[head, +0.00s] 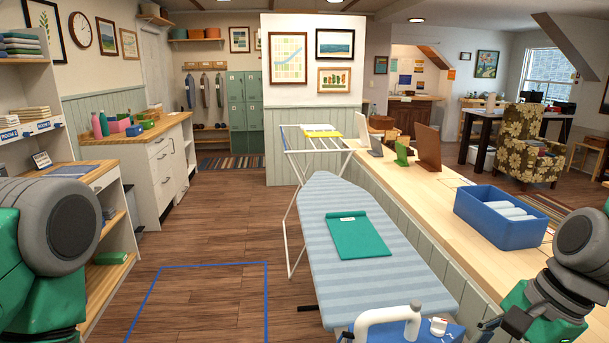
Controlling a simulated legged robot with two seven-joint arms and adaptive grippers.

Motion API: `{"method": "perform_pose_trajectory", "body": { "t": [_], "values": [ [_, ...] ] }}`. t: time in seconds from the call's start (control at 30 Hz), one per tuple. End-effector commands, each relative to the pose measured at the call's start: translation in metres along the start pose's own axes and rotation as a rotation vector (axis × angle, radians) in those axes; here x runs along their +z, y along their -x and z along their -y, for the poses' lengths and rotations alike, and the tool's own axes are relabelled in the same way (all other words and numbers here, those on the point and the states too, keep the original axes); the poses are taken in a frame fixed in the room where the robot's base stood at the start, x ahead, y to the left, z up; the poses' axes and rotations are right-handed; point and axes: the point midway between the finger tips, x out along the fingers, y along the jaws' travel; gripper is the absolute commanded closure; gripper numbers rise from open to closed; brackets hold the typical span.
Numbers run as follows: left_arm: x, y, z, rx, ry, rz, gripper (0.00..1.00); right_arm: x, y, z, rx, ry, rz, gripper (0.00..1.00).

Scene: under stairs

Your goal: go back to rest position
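My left arm comes in at the lower left edge as a green and grey link; its gripper is out of the picture. My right arm comes in at the lower right edge. A small dark part at its lower end (489,324) may be my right gripper, cut off by the bottom edge; I cannot tell if it is open or shut. The ironing board (335,205) has a striped blue cover and stands in front of me. A folded green cloth (357,237) with a pale label lies flat on it. Neither arm visibly touches the cloth.
A blue item with a white curved handle (385,318) is at the board's near end, partly cut off. A wooden counter (430,187) on the right holds a blue bin (500,217) with white rolls. A drying rack (322,140) stands behind. Floor inside the blue outline (205,300) is clear.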

Motion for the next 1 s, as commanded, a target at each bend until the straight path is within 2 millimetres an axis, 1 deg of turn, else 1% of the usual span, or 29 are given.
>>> {"method": "perform_pose_trajectory", "body": {
  "t": [0.03,0.17,0.27,0.37,0.47,0.5,0.57,0.6,0.67,0.7,0.8,0.83,0.9,1.0],
  "values": [
    [0.000,-0.004,0.000,0.000,0.000,-0.001,0.60,-0.006,-0.013,-0.004,0.012,0.023,-0.017,0.57],
    [0.000,-0.012,0.000,0.000,0.000,-0.002,0.60,-0.020,-0.042,-0.013,0.030,0.109,-0.066,0.57],
    [0.000,-0.019,0.000,0.000,0.000,-0.002,0.60,-0.033,-0.068,-0.025,0.052,0.198,-0.109,0.57],
    [0.001,-0.027,0.000,0.000,0.000,-0.001,0.60,-0.047,-0.100,-0.039,0.081,0.309,-0.154,0.57],
    [0.002,-0.038,0.000,0.000,0.000,-0.001,0.60,-0.063,-0.139,-0.058,0.125,0.457,-0.199,0.57],
    [0.002,-0.043,0.000,0.000,0.000,-0.001,0.60,-0.070,-0.158,-0.069,0.148,0.531,-0.216,0.57],
    [0.003,-0.052,0.000,0.000,0.000,-0.001,0.60,-0.080,-0.189,-0.087,0.186,0.666,-0.238,0.57],
    [0.003,-0.059,0.000,0.000,0.000,-0.001,0.60,-0.086,-0.211,-0.102,0.213,0.766,-0.248,0.57],
    [0.003,-0.068,-0.001,0.000,0.000,-0.001,0.60,-0.092,-0.240,-0.124,0.248,0.919,-0.254,0.57],
    [0.004,-0.073,-0.001,0.000,0.000,-0.001,0.60,-0.095,-0.257,-0.139,0.267,1.014,-0.253,0.57],
    [0.004,-0.084,-0.001,0.000,0.000,-0.001,0.60,-0.096,-0.290,-0.170,0.298,1.219,-0.239,0.57],
    [0.004,-0.086,-0.001,0.000,0.000,-0.001,0.60,-0.096,-0.297,-0.178,0.304,1.270,-0.232,0.57],
    [0.004,-0.090,-0.001,0.000,0.000,-0.001,0.60,-0.094,-0.310,-0.192,0.312,1.364,-0.221,0.57],
    [0.004,-0.092,-0.001,0.000,0.000,-0.001,0.60,-0.092,-0.320,-0.204,0.314,1.445,-0.209,0.57]
  ]
}}
